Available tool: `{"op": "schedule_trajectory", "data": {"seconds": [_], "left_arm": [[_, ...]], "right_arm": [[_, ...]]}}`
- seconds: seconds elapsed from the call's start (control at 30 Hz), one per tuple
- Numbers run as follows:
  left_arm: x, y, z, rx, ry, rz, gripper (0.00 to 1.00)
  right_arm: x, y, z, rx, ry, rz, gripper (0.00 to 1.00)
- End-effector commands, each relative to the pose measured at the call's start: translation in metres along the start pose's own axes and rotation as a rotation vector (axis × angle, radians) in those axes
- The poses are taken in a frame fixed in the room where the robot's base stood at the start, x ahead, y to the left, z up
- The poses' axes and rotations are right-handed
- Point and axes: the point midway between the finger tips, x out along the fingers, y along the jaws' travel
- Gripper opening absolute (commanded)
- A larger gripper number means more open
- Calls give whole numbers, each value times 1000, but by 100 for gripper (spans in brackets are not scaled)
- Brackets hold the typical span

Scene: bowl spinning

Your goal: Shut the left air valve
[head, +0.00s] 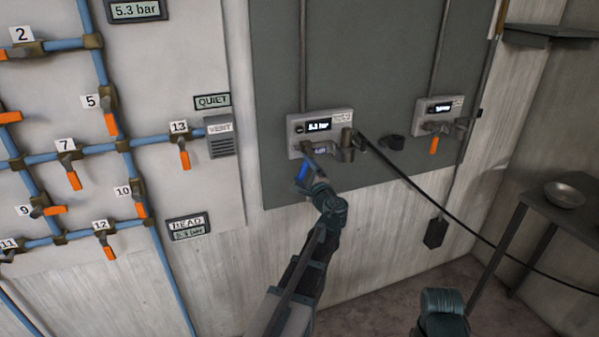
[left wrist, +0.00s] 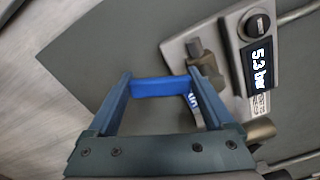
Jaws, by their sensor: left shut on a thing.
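The left air valve has a blue handle (head: 302,172) below a grey panel box (head: 318,130) whose display reads 5.3 bar. The handle points down from the box in the head view. My left gripper (head: 307,178) is at this handle, its fingers shut on it. In the left wrist view the blue handle (left wrist: 160,88) spans crosswise between the two fingers of my left gripper (left wrist: 161,84). The valve body (left wrist: 200,58) shows beside the right finger. My right gripper is not in view; only a teal part of my right arm shows at the bottom.
A second box (head: 437,113) with an orange handle (head: 434,145) is to the right. A black hose (head: 440,208) runs down right from the left box. Numbered orange-handled valves fill the left wall panel. A metal bowl (head: 564,195) sits on a side table (head: 535,195).

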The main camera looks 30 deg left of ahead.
Motion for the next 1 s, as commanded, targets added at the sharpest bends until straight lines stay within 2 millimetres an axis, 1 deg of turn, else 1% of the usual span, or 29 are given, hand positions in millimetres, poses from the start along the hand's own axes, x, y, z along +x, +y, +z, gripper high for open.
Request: {"op": "schedule_trajectory", "data": {"seconds": [0.2,0.5,0.7,1.0], "left_arm": [[0,0,-12,-175,0,1,0],[0,-2,-20,-338,-2,0,0],[0,-3,-23,-391,-2,-1,0],[0,-3,-24,-416,-1,0,0]], "right_arm": [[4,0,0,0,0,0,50],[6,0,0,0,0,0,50],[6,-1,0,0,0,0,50],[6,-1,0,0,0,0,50]]}}
